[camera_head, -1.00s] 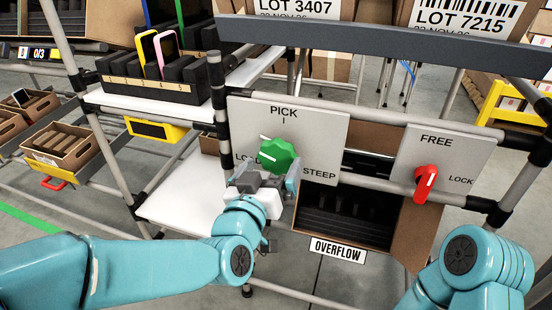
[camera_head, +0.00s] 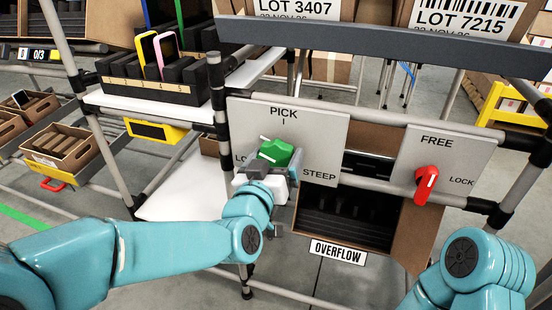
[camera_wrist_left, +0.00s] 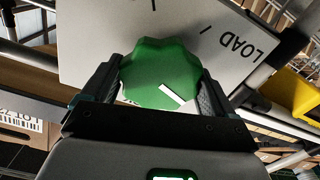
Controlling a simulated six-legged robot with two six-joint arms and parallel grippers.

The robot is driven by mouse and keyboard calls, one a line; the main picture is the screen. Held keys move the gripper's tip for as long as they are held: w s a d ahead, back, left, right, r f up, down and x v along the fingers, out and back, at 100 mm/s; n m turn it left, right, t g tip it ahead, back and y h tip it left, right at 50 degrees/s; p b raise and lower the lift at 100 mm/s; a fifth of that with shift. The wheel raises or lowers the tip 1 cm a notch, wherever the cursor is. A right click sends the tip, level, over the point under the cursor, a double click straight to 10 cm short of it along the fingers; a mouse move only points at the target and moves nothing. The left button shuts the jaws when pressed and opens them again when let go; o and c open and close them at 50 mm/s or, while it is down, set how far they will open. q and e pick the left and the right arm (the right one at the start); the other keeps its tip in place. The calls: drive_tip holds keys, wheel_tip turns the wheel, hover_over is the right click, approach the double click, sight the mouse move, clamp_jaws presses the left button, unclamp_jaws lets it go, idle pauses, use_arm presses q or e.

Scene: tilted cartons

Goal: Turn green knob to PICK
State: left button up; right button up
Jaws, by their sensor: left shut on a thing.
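The green knob (camera_head: 277,151) is on the left grey panel (camera_head: 328,127), among the labels PICK at the top, LOAD at the left and STEEP at the right. Its white mark shows at its upper left, between LOAD and PICK; the LOAD label is partly hidden by the gripper. My left gripper (camera_head: 266,168) is shut on the knob from the front. In the left wrist view the knob (camera_wrist_left: 160,72) sits between the two dark fingers, one on each side. My right gripper is out of view.
A red knob (camera_head: 426,183) is on the right panel (camera_head: 462,150), with labels FREE and LOCK. An open carton (camera_head: 417,237) stands below the panels, above an OVERFLOW sign (camera_head: 338,251). A grey bar (camera_head: 380,50) crosses above. A white shelf (camera_head: 185,195) lies to the left.

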use_arm(q)
drive_tip(key=m+p, duration=0.1)
drive_tip(key=m, duration=0.5)
drive_tip(key=shift+r+m, duration=0.1)
drive_tip(key=shift+m, duration=0.2)
drive_tip(key=m, duration=0.3)
drive_tip(key=shift+p, duration=0.3)
drive_tip(key=shift+m+p, duration=0.35)
drive_tip(key=shift+m, duration=1.65)
drive_tip(key=o, duration=0.8)
